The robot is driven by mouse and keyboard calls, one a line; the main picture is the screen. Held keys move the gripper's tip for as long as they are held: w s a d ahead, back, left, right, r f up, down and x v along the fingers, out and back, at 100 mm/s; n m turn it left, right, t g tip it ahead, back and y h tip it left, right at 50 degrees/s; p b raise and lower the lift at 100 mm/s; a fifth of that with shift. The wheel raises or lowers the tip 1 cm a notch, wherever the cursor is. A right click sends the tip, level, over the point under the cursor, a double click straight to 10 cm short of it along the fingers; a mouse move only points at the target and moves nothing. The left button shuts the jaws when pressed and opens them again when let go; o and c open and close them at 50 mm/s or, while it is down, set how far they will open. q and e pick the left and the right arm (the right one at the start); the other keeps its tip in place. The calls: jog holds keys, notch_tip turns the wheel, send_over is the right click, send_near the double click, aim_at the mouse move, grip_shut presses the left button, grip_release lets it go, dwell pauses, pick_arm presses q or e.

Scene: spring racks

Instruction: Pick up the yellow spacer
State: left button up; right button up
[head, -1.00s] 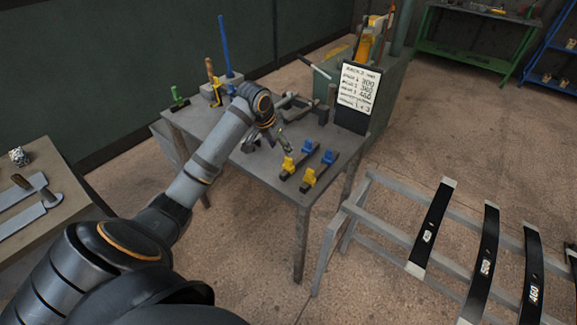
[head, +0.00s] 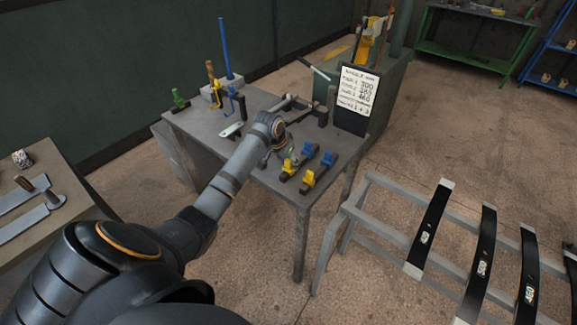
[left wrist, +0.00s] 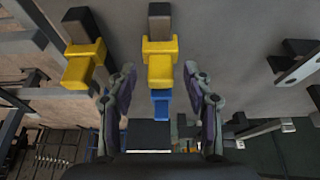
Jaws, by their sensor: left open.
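Two yellow blocks sit on dark bars on the grey table. One yellow block (head: 289,166) is nearer my left gripper, the other yellow block (head: 308,180) is nearer the table's front corner. Each bar also bears a blue piece behind the yellow one. My left gripper (head: 279,155) is over the table beside the nearer bar, partly hidden by its own wrist. In the left wrist view my open fingers (left wrist: 160,85) stand either side of a yellow block (left wrist: 160,65) and a blue piece (left wrist: 160,103). The other yellow block (left wrist: 82,65) is to the left. My right gripper is out of view.
The grey table (head: 205,125) holds a stand with a blue rod (head: 225,45), a green clamp (head: 180,97) and a flat metal piece (head: 232,130). A written sign (head: 358,90) stands at its right rear. A metal rack with dark leaf springs (head: 428,228) is at right.

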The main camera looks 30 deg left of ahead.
pick_arm(q)
jog(key=shift+w+f, duration=0.1)
jog(key=shift+f, duration=0.1)
jog(key=c, duration=1)
